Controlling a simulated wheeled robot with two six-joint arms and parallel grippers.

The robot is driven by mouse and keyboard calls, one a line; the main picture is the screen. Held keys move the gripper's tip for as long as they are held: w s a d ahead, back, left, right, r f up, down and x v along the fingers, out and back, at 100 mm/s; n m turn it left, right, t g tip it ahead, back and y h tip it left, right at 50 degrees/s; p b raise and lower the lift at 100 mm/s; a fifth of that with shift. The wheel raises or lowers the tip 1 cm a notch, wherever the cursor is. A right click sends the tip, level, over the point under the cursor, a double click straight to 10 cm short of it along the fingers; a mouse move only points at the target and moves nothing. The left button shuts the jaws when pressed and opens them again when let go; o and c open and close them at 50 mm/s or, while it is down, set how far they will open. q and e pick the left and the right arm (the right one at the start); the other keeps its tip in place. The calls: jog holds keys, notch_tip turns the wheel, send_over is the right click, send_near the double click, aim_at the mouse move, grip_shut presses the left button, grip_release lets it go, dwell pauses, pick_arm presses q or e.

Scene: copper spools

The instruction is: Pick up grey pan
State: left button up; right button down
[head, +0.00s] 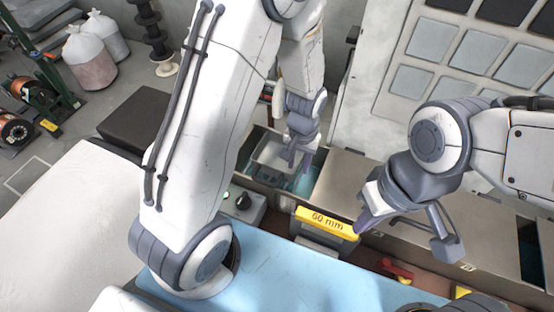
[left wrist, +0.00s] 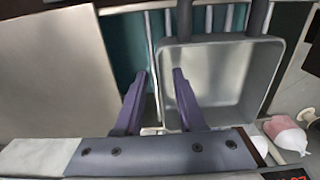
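The grey pan (head: 268,156) is a square, open, empty tray set in a teal-lined well in the head view. It fills the right half of the left wrist view (left wrist: 238,75). My left gripper (head: 292,158) is at the pan's right side in the head view.
The yellow "60 mm" label (head: 327,222) sits on a bin front. A control box with a black knob (head: 242,202) stands left of it. A red-handled item (head: 396,269) lies in a front compartment. A flat metal cover (head: 355,185) lies right of the well.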

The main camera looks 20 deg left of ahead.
pick_arm(q)
grip_shut()
dwell(1.3)
